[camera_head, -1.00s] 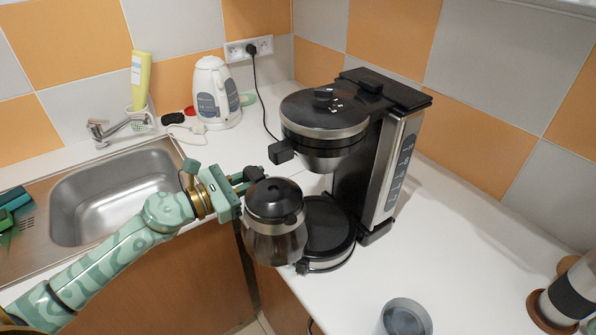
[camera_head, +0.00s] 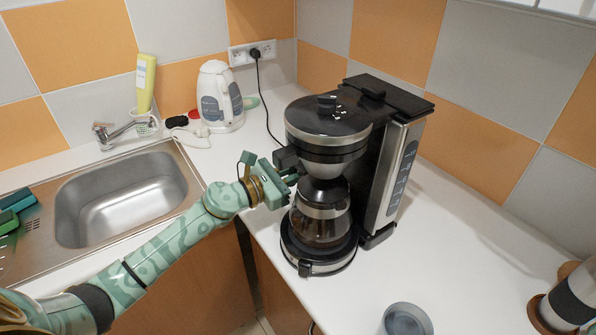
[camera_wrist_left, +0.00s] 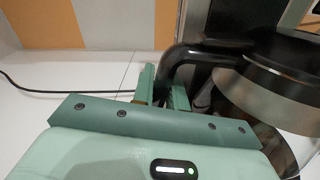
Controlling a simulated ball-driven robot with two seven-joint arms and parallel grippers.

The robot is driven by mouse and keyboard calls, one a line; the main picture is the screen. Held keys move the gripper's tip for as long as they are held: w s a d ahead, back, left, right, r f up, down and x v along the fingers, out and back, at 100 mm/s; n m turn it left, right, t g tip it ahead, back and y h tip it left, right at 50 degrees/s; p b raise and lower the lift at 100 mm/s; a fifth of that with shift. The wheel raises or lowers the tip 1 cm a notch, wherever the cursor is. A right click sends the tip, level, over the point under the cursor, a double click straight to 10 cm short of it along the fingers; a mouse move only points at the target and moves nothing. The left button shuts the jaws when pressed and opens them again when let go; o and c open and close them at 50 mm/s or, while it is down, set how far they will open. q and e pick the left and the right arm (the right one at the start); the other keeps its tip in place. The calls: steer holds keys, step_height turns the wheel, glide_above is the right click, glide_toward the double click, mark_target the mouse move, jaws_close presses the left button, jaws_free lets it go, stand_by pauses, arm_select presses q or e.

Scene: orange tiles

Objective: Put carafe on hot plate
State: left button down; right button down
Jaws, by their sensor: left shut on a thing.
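The glass carafe (camera_head: 321,222) with a black lid is upright in the coffee maker (camera_head: 379,150), over the round hot plate (camera_head: 318,262) and under the filter basket. It appears to rest on the plate, though a small gap cannot be ruled out. My left gripper (camera_head: 289,180) is at the carafe's left side and is shut on its handle. In the left wrist view the two fingers (camera_wrist_left: 162,93) are at the black handle (camera_wrist_left: 183,62), with the carafe (camera_wrist_left: 272,90) to the right. My right gripper is not in view.
A sink (camera_head: 120,195) with a tap is at the left. A white kettle (camera_head: 219,97) stands at the back.

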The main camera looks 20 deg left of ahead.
arm_select(q)
steer(key=shift+f, duration=0.15)
steer(key=c, duration=1.4)
jaws_free()
steer(key=shift+r, duration=0.25)
steer(key=b+v, duration=0.1)
steer(key=v, duration=1.1)
steer(key=shift+b, duration=0.35)
steer(key=shift+f, duration=0.1)
